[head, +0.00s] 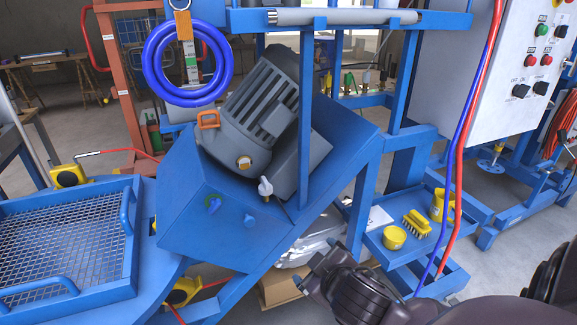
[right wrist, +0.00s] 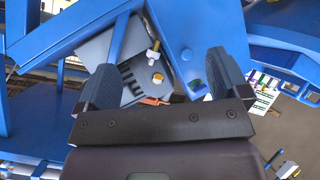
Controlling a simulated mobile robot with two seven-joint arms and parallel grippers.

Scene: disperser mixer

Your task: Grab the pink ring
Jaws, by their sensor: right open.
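I see no ring that is clearly pink. A pair of blue rings (head: 187,62) hangs from an orange and grey strap at the upper left in the head view. A small orange loop (head: 208,119) sits on the grey motor (head: 252,115); a bit of orange (right wrist: 154,100) shows between the fingers in the right wrist view. My right gripper (head: 319,268) is in front of the blue frame, below and right of the motor. In the right wrist view it (right wrist: 164,75) is open and empty, its fingers pointing toward the motor. My left gripper is out of view.
A blue mesh tray (head: 128,258) is at the left. A blue shelf (head: 404,258) at the right holds a yellow brush (head: 417,224) and yellow cups (head: 394,237). Blue posts, a control box (head: 497,75) and red and blue hoses (head: 462,150) bound the space.

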